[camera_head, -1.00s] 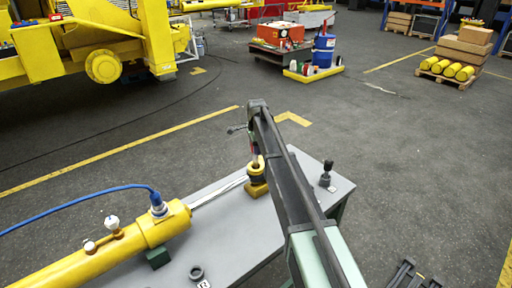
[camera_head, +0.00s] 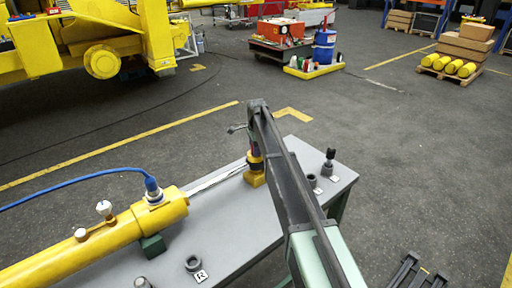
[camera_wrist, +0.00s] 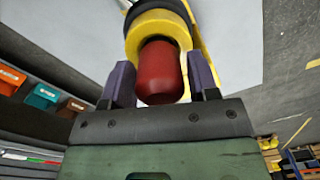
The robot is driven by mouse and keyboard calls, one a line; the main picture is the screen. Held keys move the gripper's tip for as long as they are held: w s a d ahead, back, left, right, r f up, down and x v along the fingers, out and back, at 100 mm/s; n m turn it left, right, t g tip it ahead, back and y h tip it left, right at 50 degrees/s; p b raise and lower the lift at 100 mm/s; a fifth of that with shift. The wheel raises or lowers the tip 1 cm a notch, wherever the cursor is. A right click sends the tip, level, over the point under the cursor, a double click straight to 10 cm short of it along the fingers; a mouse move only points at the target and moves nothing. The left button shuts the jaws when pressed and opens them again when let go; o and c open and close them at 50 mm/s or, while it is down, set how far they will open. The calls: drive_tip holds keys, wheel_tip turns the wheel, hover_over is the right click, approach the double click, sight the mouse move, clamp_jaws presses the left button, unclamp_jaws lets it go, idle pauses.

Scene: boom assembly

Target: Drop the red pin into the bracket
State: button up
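The red pin (camera_wrist: 162,72) is between the two purple fingers of my gripper (camera_wrist: 161,84) in the wrist view. The fingers lie close against its sides, and the gripper appears shut on it. The pin's rounded end faces the wrist camera. The yellow bracket (camera_head: 254,179) stands at the end of the bright rod on the grey table. Its yellow ring (camera_wrist: 152,24) is right behind the pin in the wrist view. The pin's far end is hidden, so I cannot tell how deep it sits. In the head view my gripper (camera_head: 254,149) is directly over the bracket, partly hidden by my arm.
The yellow cylinder (camera_head: 110,238) with a blue hose lies on the grey table (camera_head: 225,222). Dark sockets stand at the table's right end (camera_head: 329,165) and front (camera_head: 193,263). A yellow machine (camera_head: 100,60) stands behind at left.

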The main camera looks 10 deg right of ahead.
drive_tip(key=o, duration=0.3)
wheel_tip(320, 180, up, 11)
drive_tip(key=p, duration=1.1)
drive_tip(key=shift+s, duration=0.1)
drive_tip(key=shift+f, duration=0.1)
drive_tip(key=shift+n, duration=0.8)
drive_tip(key=s+f+n+b, duration=0.1)
drive_tip(key=s+n, duration=0.6)
drive_tip(key=s, duration=1.3)
drive_tip(key=s+f+n+b, duration=0.1)
drive_tip(key=s+n, duration=0.7)
drive_tip(key=s, duration=1.2)
drive_tip(key=shift+s+f+b, duration=0.4)
drive_tip(key=shift+b, duration=0.1)
